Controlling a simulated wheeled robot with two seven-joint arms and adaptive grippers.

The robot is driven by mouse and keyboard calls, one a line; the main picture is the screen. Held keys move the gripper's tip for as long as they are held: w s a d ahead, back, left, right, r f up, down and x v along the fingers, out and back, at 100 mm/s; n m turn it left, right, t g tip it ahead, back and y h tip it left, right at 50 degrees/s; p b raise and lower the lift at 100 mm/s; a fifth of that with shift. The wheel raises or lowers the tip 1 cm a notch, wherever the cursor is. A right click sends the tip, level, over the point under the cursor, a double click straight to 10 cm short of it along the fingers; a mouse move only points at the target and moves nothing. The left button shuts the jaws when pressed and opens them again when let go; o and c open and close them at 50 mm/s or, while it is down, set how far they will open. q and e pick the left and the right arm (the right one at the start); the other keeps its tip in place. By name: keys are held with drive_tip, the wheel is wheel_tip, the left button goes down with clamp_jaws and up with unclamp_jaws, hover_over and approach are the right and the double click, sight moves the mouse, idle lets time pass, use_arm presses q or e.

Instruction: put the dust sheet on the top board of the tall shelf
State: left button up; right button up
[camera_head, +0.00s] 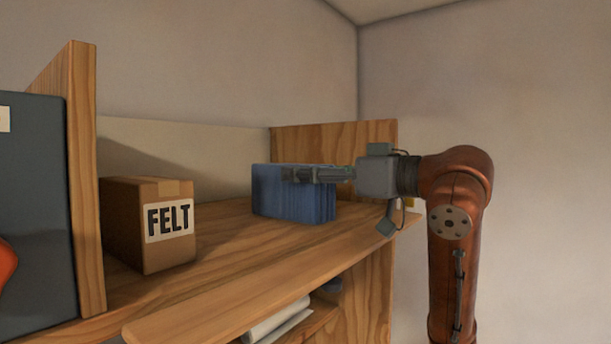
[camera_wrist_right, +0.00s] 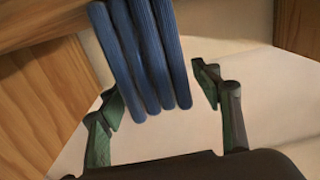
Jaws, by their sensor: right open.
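The blue folded dust sheet (camera_head: 290,203) stands upright on the top board (camera_head: 225,245) of the wooden shelf, toward its right end. My right gripper (camera_head: 290,174) reaches in from the right at the height of the sheet's upper part. In the right wrist view the open fingers (camera_wrist_right: 160,92) lie on either side of the sheet's folds (camera_wrist_right: 140,45). A gap shows between the sheet and the right-hand finger; the left-hand finger is close to it, and contact there is unclear. My left gripper is not in view.
A cardboard box marked FELT (camera_head: 150,225) stands left of the sheet, with bare board between. A wooden upright (camera_head: 84,180) and a dark panel (camera_head: 35,200) bound the left. A wooden end panel (camera_head: 335,135) rises behind the sheet. White rolled or folded material (camera_head: 275,322) lies on a lower board.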

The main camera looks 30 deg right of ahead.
drive_tip(key=b+v, duration=0.2)
drive_tip(key=v, duration=0.8)
drive_tip(key=shift+s+d+f+b, duration=0.1)
drive_tip(key=shift+s+d+b, duration=0.05)
drive_tip(key=shift+s+b, duration=0.15)
drive_tip(key=shift+s+d, duration=0.15)
drive_tip(key=shift+s, duration=0.25)
drive_tip(key=shift+w, duration=0.1)
